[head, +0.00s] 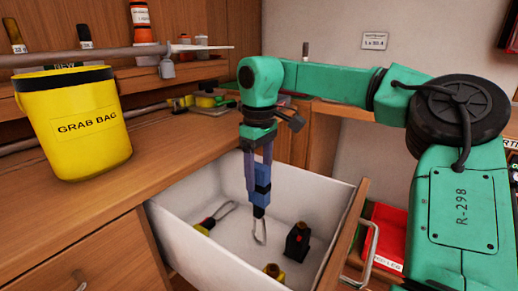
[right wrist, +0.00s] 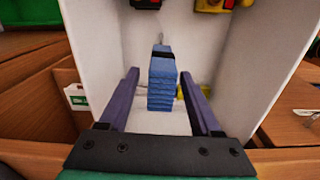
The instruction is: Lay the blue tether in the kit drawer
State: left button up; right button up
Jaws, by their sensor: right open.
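The blue tether (head: 262,186) is a folded blue bundle with a dark band and a metal clip hanging at its lower end. It hangs upright within the open white kit drawer (head: 313,195). My right gripper (head: 256,190) points down into the drawer around the tether. In the right wrist view the blue tether (right wrist: 162,84) lies between the two open fingers, with a gap on each side. I cannot tell whether its clip touches the drawer floor. My left gripper is not in view.
The drawer also holds a yellow-and-black clip (head: 206,224), a black-and-red item (head: 297,241) and a yellow-and-black item (head: 273,271). A yellow grab bag (head: 78,122) stands on the wooden counter (head: 130,190) at left. A red box (head: 388,237) sits right of the drawer.

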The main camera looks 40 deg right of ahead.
notch_tip(320, 180, up, 8)
jog(key=shift+p, duration=1.1)
jog(key=shift+r, duration=0.45)
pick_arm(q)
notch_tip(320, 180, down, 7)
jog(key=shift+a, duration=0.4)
